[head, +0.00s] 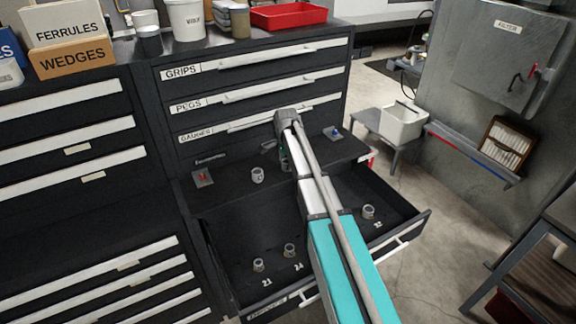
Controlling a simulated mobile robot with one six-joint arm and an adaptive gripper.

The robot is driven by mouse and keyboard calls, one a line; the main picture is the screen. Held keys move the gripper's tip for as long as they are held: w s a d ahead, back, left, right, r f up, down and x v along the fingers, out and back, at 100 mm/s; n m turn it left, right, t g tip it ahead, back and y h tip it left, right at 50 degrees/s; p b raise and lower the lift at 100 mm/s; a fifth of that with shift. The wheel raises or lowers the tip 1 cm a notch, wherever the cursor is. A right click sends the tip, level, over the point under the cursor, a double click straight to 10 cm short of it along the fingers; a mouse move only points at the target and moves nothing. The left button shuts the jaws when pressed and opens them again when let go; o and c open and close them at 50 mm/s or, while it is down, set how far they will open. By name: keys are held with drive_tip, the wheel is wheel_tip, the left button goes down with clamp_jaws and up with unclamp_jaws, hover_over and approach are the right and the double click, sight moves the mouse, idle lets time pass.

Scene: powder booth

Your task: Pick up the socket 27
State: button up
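No socket in the head view has a readable 27 on it. A grey metal socket (257,174) stands on the dark ledge behind the open drawer (225,240), left of my arm; its marking is too small to read. In the drawer, one socket (258,265) stands by the label 21, another (289,250) by the label 24, and a third (368,211) by the label 32 at the right. My arm crosses the drawer and hides part of its floor. My gripper (283,150) is above the ledge, right of the ledge socket and apart from it; its fingers are mostly hidden.
A small plate with a red part (203,177) and one with a blue part (334,134) lie on the ledge. Closed drawers labelled grips, pegs and gauges (250,95) rise behind. A white bin (402,122) stands at the right. Floor is free right of the drawer.

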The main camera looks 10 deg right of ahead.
clamp_jaws()
drive_tip(key=shift+r, duration=0.2)
wheel_tip(320, 180, up, 2)
drive_tip(key=shift+r+p, duration=0.1)
drive_tip(key=shift+p, duration=1.1)
drive_tip(key=s+r+p, duration=1)
drive_tip(key=s, duration=0.4)
drive_tip(key=shift+a+r+p, duration=0.2)
drive_tip(key=shift+a+p, duration=0.05)
drive_tip(key=shift+p, duration=0.05)
